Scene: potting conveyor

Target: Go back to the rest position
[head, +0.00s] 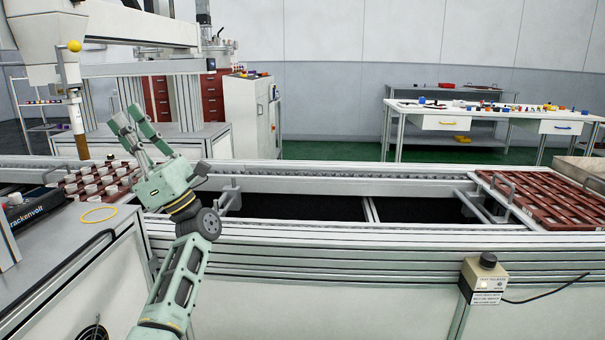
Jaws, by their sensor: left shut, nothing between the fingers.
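My left gripper (127,118) is raised at the left of the head view, in front of the conveyor line. It is shut and empty, with its fingers pointing up and away to the left. The green-grey arm comes up from the bottom left. The red-brown tray (132,190) with several white cups stands just left of and partly behind the gripper, which covers part of it. My right gripper is not in view.
A dispensing nozzle (77,125) hangs over the tray. A yellow ring (98,214) and a black box (28,206) lie on the left bench. An empty-looking red-brown rack (555,212) sits at the right. A button box (485,275) is on the conveyor front.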

